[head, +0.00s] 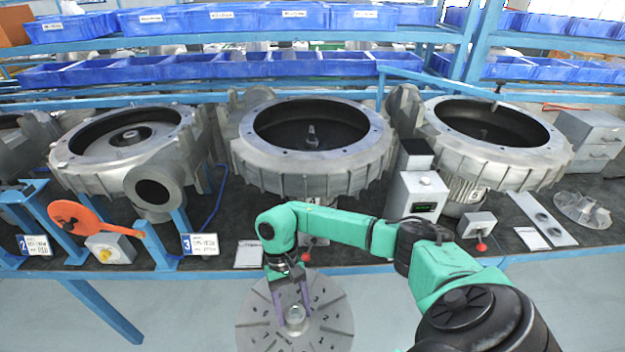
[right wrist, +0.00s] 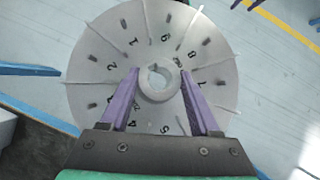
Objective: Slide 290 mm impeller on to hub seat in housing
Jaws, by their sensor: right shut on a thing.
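A flat grey impeller disc (head: 334,322) with radial vanes, printed numbers and a central hub hangs in front of the bench edge, low in the head view. The disc (right wrist: 110,75) also fills the middle of the right wrist view. My right gripper (head: 294,316) is shut on its raised hub, with purple fingers either side of the bored hub (right wrist: 159,80). The middle housing (head: 310,178) lies open upward on the bench; a shaft-like hub seat (head: 312,137) stands inside it. My left gripper is not in view.
A left housing (head: 90,165) and a right housing (head: 505,165) flank the middle one. A box with a green display (head: 421,196) stands between middle and right housings. An orange paddle-shaped part (head: 85,218), a finned disc (head: 582,209) and blue bins (head: 235,18) surround them.

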